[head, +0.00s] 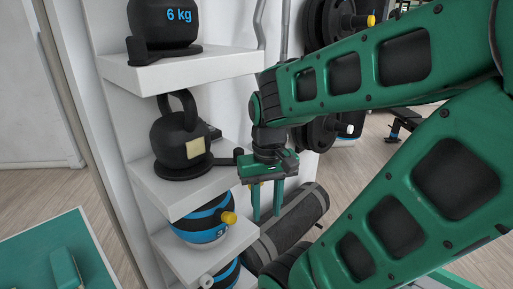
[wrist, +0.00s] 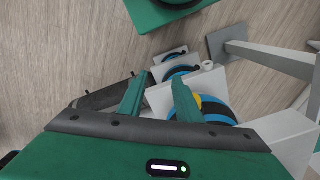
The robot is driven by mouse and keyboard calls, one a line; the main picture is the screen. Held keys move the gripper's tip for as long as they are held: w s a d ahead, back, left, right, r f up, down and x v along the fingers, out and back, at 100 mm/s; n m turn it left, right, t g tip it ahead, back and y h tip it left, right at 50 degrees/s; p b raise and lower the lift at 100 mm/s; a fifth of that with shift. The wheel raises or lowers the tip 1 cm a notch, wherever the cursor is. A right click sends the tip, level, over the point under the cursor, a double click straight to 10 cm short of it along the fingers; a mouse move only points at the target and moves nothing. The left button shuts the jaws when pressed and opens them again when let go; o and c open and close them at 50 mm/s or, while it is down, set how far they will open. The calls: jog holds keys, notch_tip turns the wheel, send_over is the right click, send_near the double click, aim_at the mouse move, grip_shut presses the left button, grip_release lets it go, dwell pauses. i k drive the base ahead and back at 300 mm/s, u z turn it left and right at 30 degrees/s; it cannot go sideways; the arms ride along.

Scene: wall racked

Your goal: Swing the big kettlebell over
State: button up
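A black kettlebell (head: 165,20) marked "6 kg" in blue sits on the top visible shelf, its top cut off by the frame. A second black kettlebell (head: 178,138) with a beige patch stands upright on a dark round base on the shelf below. Which one is the big one I cannot tell for sure. My gripper (head: 267,218) hangs fingers down to the right of the shelves, apart from both kettlebells. In the wrist view its two green fingers (wrist: 161,76) are spread with nothing held between them.
A blue-and-black banded round weight (head: 205,222) with a yellow knob sits on a lower shelf (head: 190,255). A dark grey roll (head: 290,225) lies right of the shelves. Weight plates (head: 325,25) hang behind my arm. A green surface (head: 95,250) is at lower left.

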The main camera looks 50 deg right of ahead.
aim_at(181, 141)
jog(key=u, duration=0.35)
jog(key=k, duration=1.2)
jog(key=z, duration=1.1)
jog(key=i, duration=1)
